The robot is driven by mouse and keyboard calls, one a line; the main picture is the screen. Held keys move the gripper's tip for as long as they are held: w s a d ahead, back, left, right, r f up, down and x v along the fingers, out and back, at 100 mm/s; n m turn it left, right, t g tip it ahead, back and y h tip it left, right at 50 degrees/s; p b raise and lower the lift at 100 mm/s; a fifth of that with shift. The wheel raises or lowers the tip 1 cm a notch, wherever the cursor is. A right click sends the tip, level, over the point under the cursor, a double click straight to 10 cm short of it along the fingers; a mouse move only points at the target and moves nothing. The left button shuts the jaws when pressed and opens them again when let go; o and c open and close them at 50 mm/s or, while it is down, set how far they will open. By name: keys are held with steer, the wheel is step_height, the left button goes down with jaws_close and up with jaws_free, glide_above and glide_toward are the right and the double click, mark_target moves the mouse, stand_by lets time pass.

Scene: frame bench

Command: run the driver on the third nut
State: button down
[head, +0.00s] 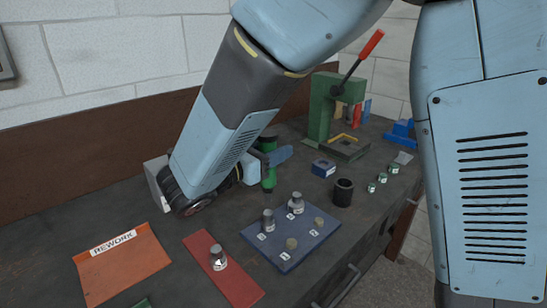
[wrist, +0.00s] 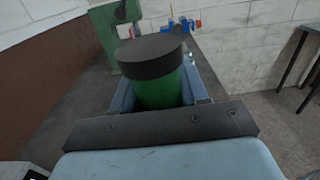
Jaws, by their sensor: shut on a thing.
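My gripper (head: 272,157) is shut on the green driver (head: 268,178), which stands roughly upright between the fingers, behind the blue plate. The wrist view shows the driver's black cap (wrist: 152,55) and green body between the blue fingers. I cannot tell whether its lower end touches the bench. On the blue plate (head: 279,263), two grey metal pieces (head: 268,221) stand in the back row and two tan pieces (head: 291,244) in the front row, beside small white labels. Which one is the third nut is not clear. The driver is apart from all of them.
A red strip (head: 242,287) bears one metal piece (head: 219,259). An orange REWORK sheet (head: 125,267) lies at left. A black cup (head: 343,193), a blue box (head: 323,168) and small green-topped pieces (head: 382,178) are at right. A green press (head: 322,107) stands behind.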

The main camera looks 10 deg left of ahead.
mark_target(273, 137)
steer(key=shift+r, duration=1.55)
